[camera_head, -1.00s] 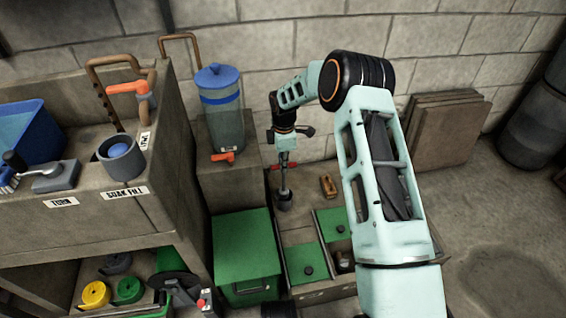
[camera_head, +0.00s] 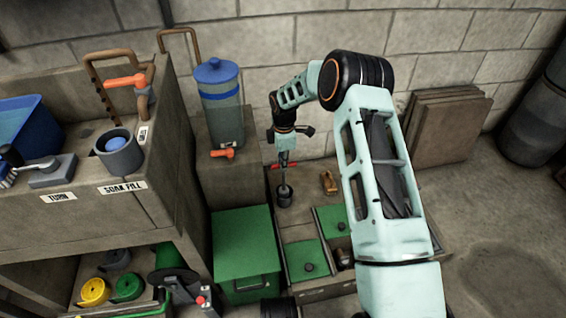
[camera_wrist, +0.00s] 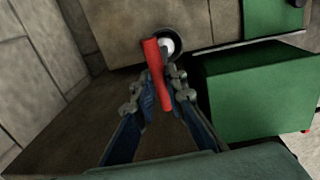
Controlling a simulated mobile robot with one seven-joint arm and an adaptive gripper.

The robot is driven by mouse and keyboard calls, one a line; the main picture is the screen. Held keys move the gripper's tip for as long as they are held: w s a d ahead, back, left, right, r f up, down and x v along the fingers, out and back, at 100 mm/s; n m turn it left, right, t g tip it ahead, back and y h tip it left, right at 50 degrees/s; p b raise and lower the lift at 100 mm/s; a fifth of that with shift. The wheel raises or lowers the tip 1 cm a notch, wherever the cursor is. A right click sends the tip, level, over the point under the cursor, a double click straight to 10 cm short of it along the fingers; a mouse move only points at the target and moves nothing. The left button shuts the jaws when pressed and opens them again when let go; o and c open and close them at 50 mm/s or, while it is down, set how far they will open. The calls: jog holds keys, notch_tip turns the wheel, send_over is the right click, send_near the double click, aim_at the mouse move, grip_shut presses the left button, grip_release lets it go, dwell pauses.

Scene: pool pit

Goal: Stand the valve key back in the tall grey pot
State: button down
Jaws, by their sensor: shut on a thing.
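The valve key, with its red crossbar (camera_head: 280,165) and thin grey shaft (camera_head: 284,180), hangs roughly upright below my gripper (camera_head: 284,157). My gripper is shut on the red handle. In the wrist view the red bar (camera_wrist: 156,68) lies between the fingers (camera_wrist: 160,88). The dark grey pot (camera_head: 284,198) stands directly under the shaft. The lower end of the shaft meets the pot's mouth in the head view; how deep it sits cannot be told. In the wrist view the pot's dark rim (camera_wrist: 182,36) shows just beyond the red bar, partly hidden by it.
A green box (camera_head: 245,255) stands left of the pot, and green lids (camera_head: 303,258) lie in front of it. A wooden-looking brown item (camera_head: 328,182) lies to the right. A blue-lidded clear tank (camera_head: 222,105) stands behind left. Bare floor (camera_head: 500,240) is at right.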

jog(key=shift+f, duration=0.15)
jog(key=shift+f+b, duration=0.9)
jog(key=shift+f, duration=1.55)
dwell(0.4)
jog(key=c, duration=1.9)
grip_release()
jog(key=shift+r+p, duration=2.25)
jog(key=shift+r, duration=1.75)
